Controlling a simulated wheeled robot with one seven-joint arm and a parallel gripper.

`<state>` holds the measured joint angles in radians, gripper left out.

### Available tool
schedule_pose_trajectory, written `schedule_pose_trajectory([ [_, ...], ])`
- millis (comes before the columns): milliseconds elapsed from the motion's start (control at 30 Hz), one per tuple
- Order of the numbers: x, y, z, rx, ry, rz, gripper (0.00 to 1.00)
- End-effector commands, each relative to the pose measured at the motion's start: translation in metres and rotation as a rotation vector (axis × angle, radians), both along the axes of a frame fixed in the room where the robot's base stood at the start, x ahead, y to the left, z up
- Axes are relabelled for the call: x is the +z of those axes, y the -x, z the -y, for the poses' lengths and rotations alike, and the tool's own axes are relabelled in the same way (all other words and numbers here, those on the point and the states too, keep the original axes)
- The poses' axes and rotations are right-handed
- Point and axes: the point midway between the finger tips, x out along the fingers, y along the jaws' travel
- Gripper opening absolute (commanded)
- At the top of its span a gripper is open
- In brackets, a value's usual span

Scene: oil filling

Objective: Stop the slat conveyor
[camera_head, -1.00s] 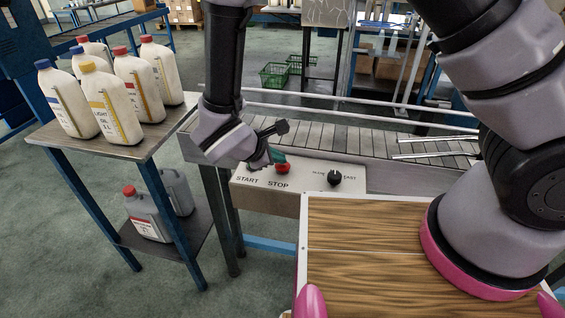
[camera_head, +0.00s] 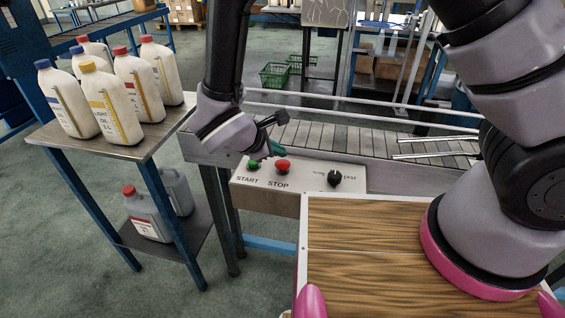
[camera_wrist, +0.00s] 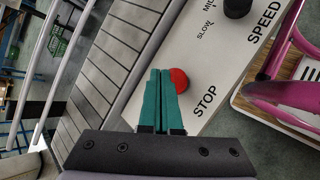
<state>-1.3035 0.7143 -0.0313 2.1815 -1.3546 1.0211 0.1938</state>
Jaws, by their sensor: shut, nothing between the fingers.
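The slat conveyor (camera_head: 335,137) runs across the middle behind a white control panel (camera_head: 312,181). The panel carries a green START button (camera_head: 254,164), a red STOP button (camera_head: 283,166) and a black speed knob (camera_head: 335,178). My gripper (camera_head: 275,148) is shut and empty, above and behind the panel near the two buttons. In the wrist view its teal fingers (camera_wrist: 161,85) are together, and the red STOP button (camera_wrist: 180,80) shows just beside and partly behind their tips. I cannot tell whether they touch it.
A side table (camera_head: 150,150) at left holds several oil bottles (camera_head: 108,105), with grey jugs (camera_head: 150,215) on its lower shelf. Metal guide rails (camera_head: 350,120) run along the conveyor. Green baskets (camera_head: 274,76) stand on the floor behind.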

Motion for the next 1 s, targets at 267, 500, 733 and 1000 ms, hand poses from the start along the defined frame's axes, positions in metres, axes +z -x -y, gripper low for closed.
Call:
schedule_pose_trajectory([
  [267,0.028,0.000,0.000,-0.001,-0.003,0.000,0.00],
  [500,0.045,0.000,0.000,0.000,-0.001,0.000,0.00],
  [733,0.046,0.000,0.000,0.000,0.000,0.000,0.00],
  [1000,0.046,0.000,0.000,0.000,0.000,0.000,0.00],
])
